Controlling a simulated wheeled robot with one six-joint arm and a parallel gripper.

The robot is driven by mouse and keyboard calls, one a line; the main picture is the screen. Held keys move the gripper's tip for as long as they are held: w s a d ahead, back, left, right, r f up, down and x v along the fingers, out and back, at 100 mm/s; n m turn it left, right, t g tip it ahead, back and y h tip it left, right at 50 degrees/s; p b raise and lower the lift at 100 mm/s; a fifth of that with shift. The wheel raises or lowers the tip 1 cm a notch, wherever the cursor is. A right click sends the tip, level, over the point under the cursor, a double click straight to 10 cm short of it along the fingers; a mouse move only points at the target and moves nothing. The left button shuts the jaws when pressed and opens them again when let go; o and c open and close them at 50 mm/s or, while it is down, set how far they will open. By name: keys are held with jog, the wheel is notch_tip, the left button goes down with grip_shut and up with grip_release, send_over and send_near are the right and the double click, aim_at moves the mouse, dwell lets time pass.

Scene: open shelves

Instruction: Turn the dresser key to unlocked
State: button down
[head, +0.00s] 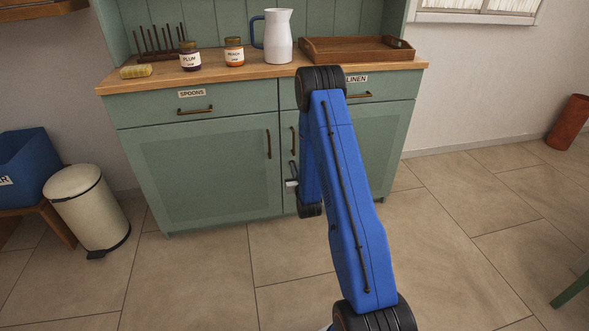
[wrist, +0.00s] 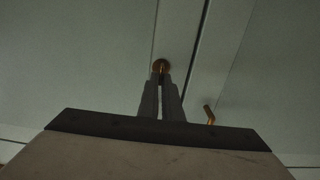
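The green dresser (head: 215,180) stands ahead, with a wooden top and two lower doors. In the wrist view, a round brass lock plate (wrist: 162,65) sits on the dresser front near a vertical door seam. The small brass key (wrist: 162,73) stands out from it, between the tips of my gripper (wrist: 162,82). The two dark fingers are close together with a thin gap, and look shut on the key. In the head view my gripper (head: 292,174) is low at the dresser front, partly behind my blue arm. The key and lock are hidden there.
A brass door handle (wrist: 210,114) is close to the right of my fingers. On the dresser top are a plum jar (head: 190,56), a peach jar (head: 234,51), a white jug (head: 278,36) and a wooden tray (head: 357,48). A cream bin (head: 88,208) stands left; the floor in front is clear.

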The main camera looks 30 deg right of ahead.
jog(key=shift+n, duration=0.4)
jog(key=shift+w+a+f+n, duration=0.1)
jog(key=shift+a+f+n, duration=0.1)
jog(key=shift+n, duration=2.65)
jog(key=shift+w+a+f+n, duration=0.1)
jog(key=shift+a+f+n, duration=0.1)
jog(key=shift+n, duration=2.6)
jog(key=shift+a+f+n, duration=0.2)
jog(key=shift+n, duration=2.65)
jog(key=c, duration=2)
grip_release()
jog(key=shift+s, duration=0.1)
